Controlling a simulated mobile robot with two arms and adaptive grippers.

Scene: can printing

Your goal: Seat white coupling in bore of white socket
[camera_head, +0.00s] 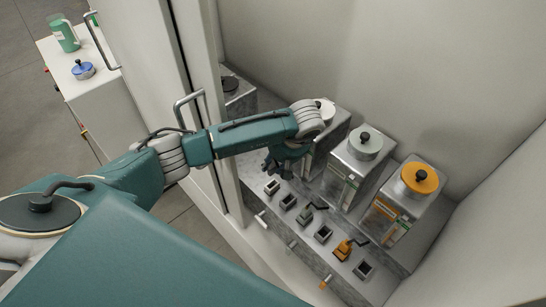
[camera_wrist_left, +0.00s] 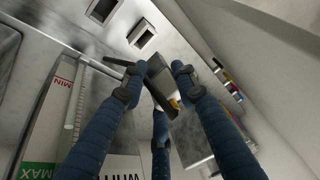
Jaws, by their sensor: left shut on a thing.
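My left gripper (camera_head: 277,168) is in front of the white-lidded tank, above the row of sockets. In the left wrist view its blue fingers (camera_wrist_left: 158,82) are shut around a greyish coupling (camera_wrist_left: 161,86), taken as the white one, with an arm sticking out to the left. The coupling is tilted and apart from the sockets; in the head view the gripper hides it. Two square sockets with dark bores show at the left end of the row, one (camera_head: 272,187) and its neighbour (camera_head: 288,201); I cannot tell which is the white socket. My right gripper is out of view.
A grey coupling (camera_head: 307,214) and an orange coupling (camera_head: 344,249) stand along the row. Behind are tanks with a white lid (camera_head: 325,108), a grey lid (camera_head: 365,142) and an orange lid (camera_head: 419,178). The cabinet's frame (camera_head: 228,190) stands close at left.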

